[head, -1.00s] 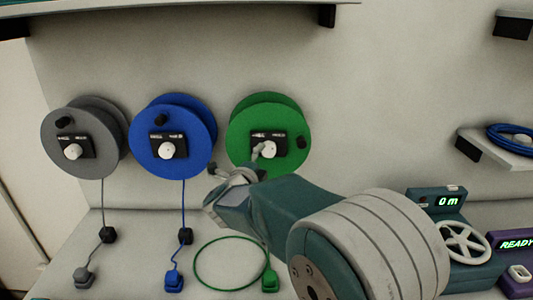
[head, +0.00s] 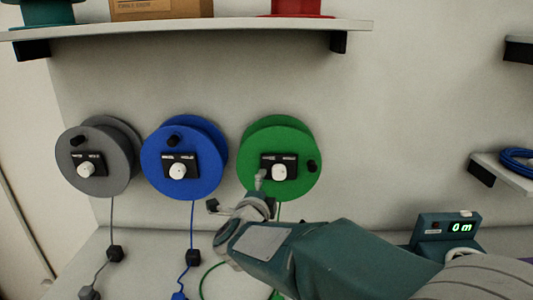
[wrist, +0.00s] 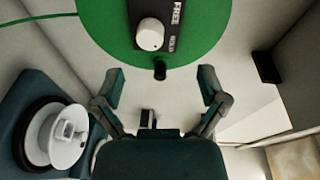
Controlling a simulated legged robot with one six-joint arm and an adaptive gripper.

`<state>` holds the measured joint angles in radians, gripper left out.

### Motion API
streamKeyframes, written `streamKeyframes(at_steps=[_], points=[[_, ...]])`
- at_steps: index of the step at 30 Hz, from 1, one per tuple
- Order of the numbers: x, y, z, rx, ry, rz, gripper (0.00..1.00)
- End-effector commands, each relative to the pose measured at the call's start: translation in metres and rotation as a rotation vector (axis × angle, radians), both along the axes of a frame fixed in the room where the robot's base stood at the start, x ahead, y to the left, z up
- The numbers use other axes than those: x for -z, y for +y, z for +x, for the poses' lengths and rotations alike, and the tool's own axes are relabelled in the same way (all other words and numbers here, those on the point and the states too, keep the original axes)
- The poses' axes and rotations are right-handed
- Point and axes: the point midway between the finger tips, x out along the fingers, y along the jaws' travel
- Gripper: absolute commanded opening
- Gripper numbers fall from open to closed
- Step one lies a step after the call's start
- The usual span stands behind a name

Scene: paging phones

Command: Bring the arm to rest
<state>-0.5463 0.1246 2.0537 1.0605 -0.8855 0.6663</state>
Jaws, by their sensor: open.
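My gripper (head: 237,192) is open and empty in front of the lower left part of the green reel (head: 299,150). In the wrist view my gripper (wrist: 160,76) has its two fingers spread wide, with the green reel (wrist: 215,30) beyond them. The reel's white knob (wrist: 150,34) and black crank handle (wrist: 160,70) show between the fingers, and nothing is held. My arm stretches from the lower right of the head view, bent at the wrist. It hides part of the bench.
A grey reel (head: 75,178) and a blue reel (head: 155,155) are on the wall to the left, their cords hanging down. A shelf (head: 200,38) runs above. A meter reading 0 m (head: 461,227) stands right. A side shelf (head: 510,178) holds blue cable.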

Motion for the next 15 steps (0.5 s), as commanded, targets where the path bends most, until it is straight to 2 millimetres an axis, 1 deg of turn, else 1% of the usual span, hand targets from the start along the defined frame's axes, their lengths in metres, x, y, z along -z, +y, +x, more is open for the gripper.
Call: streamKeyframes(at_steps=[1, 3, 5, 7, 11, 14, 15], points=[[-0.011, -0.009, -0.004, -0.062, 0.020, -0.042, 0.92], [-0.019, -0.013, -0.012, -0.157, 0.057, -0.117, 0.92], [-0.023, -0.018, -0.021, -0.236, 0.092, -0.190, 0.92], [-0.025, -0.023, -0.035, -0.323, 0.135, -0.278, 0.92], [-0.021, -0.037, -0.068, -0.473, 0.226, -0.460, 0.92], [-0.012, -0.052, -0.098, -0.576, 0.309, -0.605, 0.92], [-0.007, -0.058, -0.112, -0.616, 0.348, -0.664, 0.92]])
